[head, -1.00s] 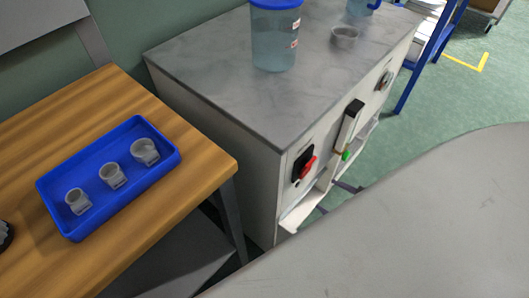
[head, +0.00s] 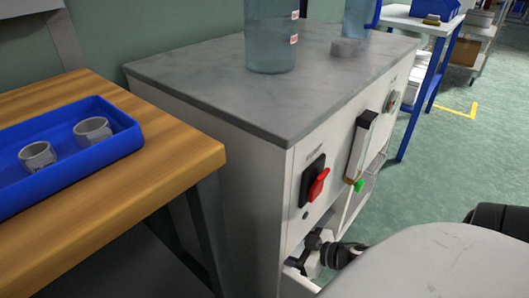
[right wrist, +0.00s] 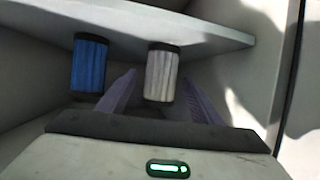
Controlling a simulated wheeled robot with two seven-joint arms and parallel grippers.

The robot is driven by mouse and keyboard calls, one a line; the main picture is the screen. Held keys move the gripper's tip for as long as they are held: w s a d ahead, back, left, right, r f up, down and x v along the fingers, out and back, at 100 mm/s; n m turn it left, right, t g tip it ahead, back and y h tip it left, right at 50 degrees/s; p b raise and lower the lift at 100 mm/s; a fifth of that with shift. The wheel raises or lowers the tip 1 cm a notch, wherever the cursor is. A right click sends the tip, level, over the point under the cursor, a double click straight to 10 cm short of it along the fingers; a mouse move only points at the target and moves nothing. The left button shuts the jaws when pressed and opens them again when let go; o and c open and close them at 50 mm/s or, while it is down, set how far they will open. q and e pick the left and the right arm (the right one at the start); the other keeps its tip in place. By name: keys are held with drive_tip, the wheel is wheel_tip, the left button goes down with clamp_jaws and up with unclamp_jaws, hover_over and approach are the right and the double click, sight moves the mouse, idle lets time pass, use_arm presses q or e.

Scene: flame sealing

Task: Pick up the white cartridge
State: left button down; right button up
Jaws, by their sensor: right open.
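In the head view my right wrist and gripper (head: 314,257) are at the cabinet's low front opening; the cartridges do not show there. My left gripper is not in view.
The white cabinet (head: 240,170) has a grey top with a clear blue container (head: 270,40). Its front carries a red switch (head: 317,184) and a gauge-like bar (head: 360,145). A wooden table (head: 190,150) with a blue tray (head: 120,146) of grey cups stands left.

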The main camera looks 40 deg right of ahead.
use_arm(q)
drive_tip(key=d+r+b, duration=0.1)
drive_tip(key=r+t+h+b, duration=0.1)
drive_tip(key=b, duration=0.1)
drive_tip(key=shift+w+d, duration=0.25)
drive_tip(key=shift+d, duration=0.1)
use_arm(e)
drive_tip(key=x, duration=0.6)
drive_tip(key=shift+w+a, duration=0.15)
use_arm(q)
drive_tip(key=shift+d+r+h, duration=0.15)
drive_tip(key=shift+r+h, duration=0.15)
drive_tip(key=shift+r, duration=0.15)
use_arm(e)
drive_tip(key=shift+w+a+f, duration=0.1)
drive_tip(key=shift+w+f, duration=0.05)
drive_tip(key=shift+w, duration=0.4)
drive_tip(key=c, duration=1.2)
